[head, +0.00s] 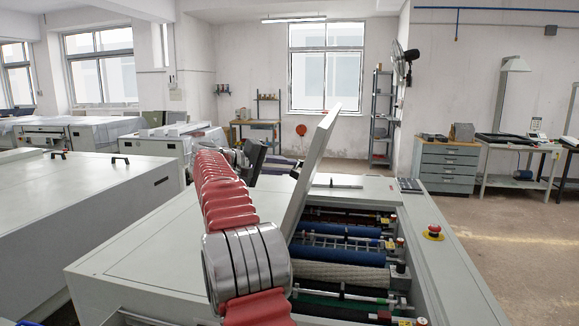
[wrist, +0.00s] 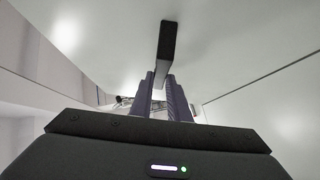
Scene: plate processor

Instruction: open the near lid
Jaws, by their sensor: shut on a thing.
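The near lid (head: 313,160) is a pale panel on the plate processor (head: 160,245). It stands steeply tilted up, and the rollers (head: 345,252) beneath it are exposed. In the wrist view the lid's surface (wrist: 235,50) fills the upper part, with a dark bar handle (wrist: 168,40) on it. My gripper (wrist: 160,92) is shut on the handle, its two dark fingers on either side of the handle's near end. In the head view my gripper (head: 254,158) is small beside the lid's left face, partly hidden by my red arm.
A red emergency button (head: 433,232) sits on the machine's right edge. Another closed pale machine with dark handles (head: 85,195) stands at the left. A drawer cabinet (head: 447,167) and tables stand at the back right. The floor at the right is clear.

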